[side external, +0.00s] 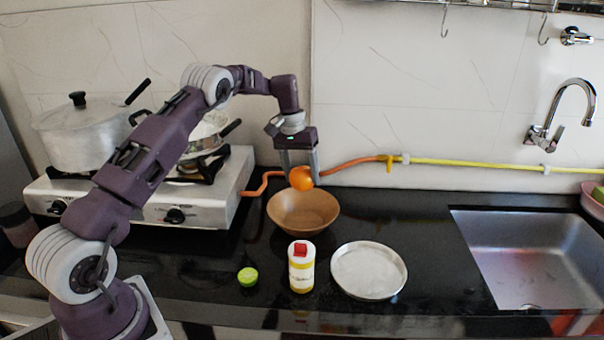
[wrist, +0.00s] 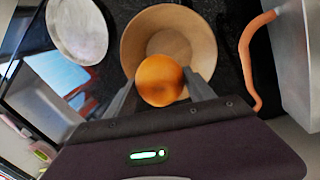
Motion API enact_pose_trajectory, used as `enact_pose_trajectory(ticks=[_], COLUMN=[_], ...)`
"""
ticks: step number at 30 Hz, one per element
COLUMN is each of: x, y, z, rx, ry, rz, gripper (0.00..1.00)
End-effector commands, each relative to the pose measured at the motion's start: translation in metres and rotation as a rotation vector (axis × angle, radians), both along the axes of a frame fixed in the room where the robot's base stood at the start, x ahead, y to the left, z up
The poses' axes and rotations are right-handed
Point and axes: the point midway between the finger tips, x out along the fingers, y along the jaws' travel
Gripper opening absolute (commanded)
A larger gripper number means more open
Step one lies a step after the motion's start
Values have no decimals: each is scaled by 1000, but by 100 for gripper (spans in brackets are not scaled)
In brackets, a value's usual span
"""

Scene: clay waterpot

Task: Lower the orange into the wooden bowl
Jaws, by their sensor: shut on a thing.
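The orange (side external: 301,178) is held between the fingers of my gripper (side external: 300,172), which is shut on it. The wooden bowl (side external: 303,214) stands upright on the black counter below the orange. In the side view the orange is above the bowl's far rim. In the wrist view the orange (wrist: 160,80) overlaps the near part of the bowl (wrist: 200,42), between the two fingertips (wrist: 160,86). The part of the bowl's inside that I can see is empty.
A stove (side external: 140,205) with pots is at left, an orange hose (side external: 345,165) behind, a sink (side external: 530,260) at right.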

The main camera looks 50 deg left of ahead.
Motion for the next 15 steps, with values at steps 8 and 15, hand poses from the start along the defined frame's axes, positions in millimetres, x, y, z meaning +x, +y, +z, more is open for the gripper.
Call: enact_pose_trajectory(ticks=[8,15], x=[0,0], y=[0,0], z=[0,-15], rx=[0,0], ry=[0,0], rz=[0,0], gripper=[16,16])
